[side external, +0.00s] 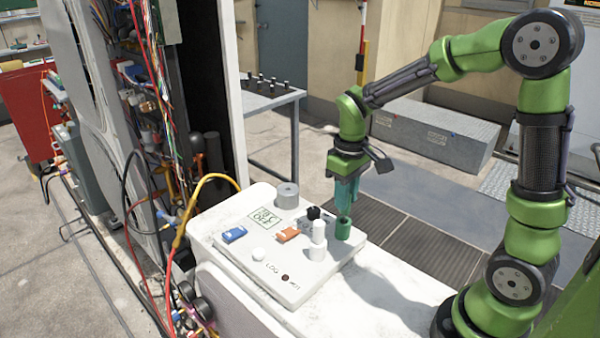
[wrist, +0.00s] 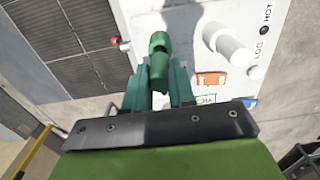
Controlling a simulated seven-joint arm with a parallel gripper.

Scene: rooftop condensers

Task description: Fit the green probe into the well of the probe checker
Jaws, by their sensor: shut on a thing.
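The white probe checker (side external: 250,262) lies on a pale bench. My gripper (side external: 346,200) points down over its right edge, teal fingers shut on the green probe. In the wrist view the probe (wrist: 160,72) is a green rod between the fingertips (wrist: 159,88). A wider green cylinder (side external: 343,229) shows directly below the fingers, at the checker's right edge; it also shows at the rod's far end in the wrist view (wrist: 158,42). I cannot tell whether this cylinder is the well's collar or part of the probe, or how deep any fit is. The fingers hide much of the rod.
A white stepped post (side external: 318,243) and a black knob (side external: 313,212) stand close left of the green cylinder. A grey cylinder (side external: 288,196), an orange block (side external: 288,235) and a blue block (side external: 233,234) are farther left. The bench is bare in front on the right.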

